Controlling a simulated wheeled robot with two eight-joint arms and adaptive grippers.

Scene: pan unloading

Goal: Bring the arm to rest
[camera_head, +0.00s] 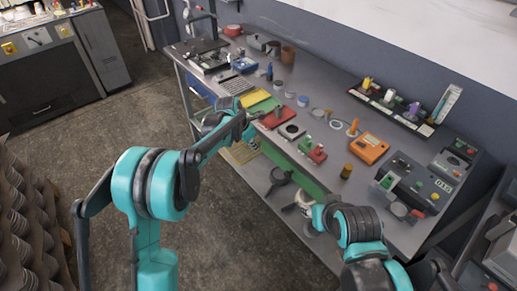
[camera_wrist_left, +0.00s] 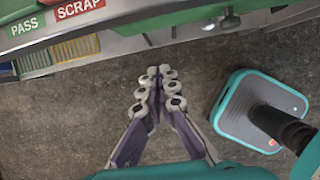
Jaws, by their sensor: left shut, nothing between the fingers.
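My left arm comes in from the left in the head view. Its gripper (camera_head: 246,122) is near the front edge of the workbench (camera_head: 324,178), beside the green and yellow trays. In the left wrist view, the left gripper (camera_wrist_left: 158,75) is shut and empty, its fingers together above the bare floor. The bench edge with the PASS label (camera_wrist_left: 25,29) and the SCRAP label (camera_wrist_left: 79,9) is beyond the fingertips. My right arm comes in at the lower right of the head view. A small pale and dark part at its end, by the lower shelf, is too unclear to read as open or shut.
A dark round pan-like object (camera_head: 280,177) is on the lower shelf. An orange box (camera_head: 368,149), a grey button box (camera_head: 453,163) and several small parts stand on the bench. Stacked brown ridged pieces (camera_head: 25,215) are at the left. The floor (camera_head: 75,140) between is clear.

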